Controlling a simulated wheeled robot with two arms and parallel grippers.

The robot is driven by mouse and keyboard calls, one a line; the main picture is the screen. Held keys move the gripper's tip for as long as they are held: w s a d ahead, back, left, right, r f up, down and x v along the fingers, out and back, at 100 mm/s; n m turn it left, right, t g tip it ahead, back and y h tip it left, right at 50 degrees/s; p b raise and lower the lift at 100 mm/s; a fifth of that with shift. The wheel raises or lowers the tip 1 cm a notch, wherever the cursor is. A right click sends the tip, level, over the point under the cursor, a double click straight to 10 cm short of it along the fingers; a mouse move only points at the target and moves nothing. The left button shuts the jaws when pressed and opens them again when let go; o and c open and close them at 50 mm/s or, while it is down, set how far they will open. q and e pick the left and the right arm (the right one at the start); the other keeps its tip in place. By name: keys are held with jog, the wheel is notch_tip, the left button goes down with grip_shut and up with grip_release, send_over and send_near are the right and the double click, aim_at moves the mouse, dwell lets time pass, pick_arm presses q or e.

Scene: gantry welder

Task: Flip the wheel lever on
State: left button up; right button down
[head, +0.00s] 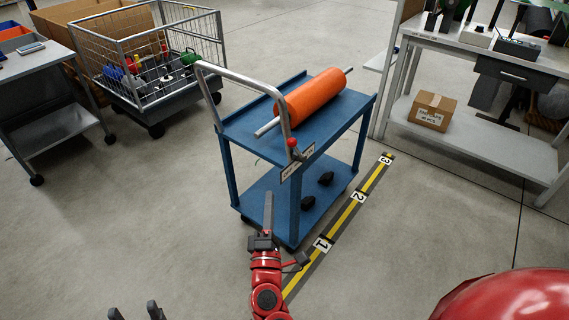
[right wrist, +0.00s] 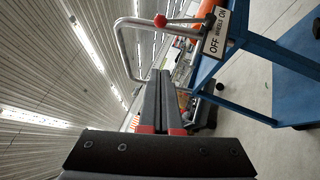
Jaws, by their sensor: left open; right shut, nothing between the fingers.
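The wheel lever has a red knob (head: 292,143) on a short rod at the near end of a blue cart (head: 240,126). The knob (right wrist: 160,20) also shows in the right wrist view, beside a white label (right wrist: 220,28) reading OFF, WHEELS and ON. I cannot tell which word the lever stands at. My right gripper (head: 268,197) is shut and empty, in front of the cart's near end and lower in the picture than the knob, apart from it. Its closed fingers (right wrist: 161,74) show in the right wrist view. My left gripper (head: 135,311) is open at the bottom edge, mostly out of view.
The cart's bent metal handle (head: 245,80) rises beside the lever. An orange roll (head: 312,96) lies on its top shelf. A yellow floor strip (head: 344,213) with numbers runs along its right side. A wire cage trolley (head: 150,65) and a workbench (head: 475,130) stand behind.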

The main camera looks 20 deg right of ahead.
aim_at(296, 150)
jog(key=shift+s+d+r, duration=0.1)
jog(key=shift+s+r, duration=0.05)
jog(key=shift+r, duration=0.05)
jog(key=s+d+p+x, duration=0.1)
jog(key=d+x, duration=0.1)
jog(key=x, duration=1.1)
jog(key=shift+d+r, duration=0.25)
jog(key=shift+d, duration=0.05)
jog(key=shift+s, duration=0.15)
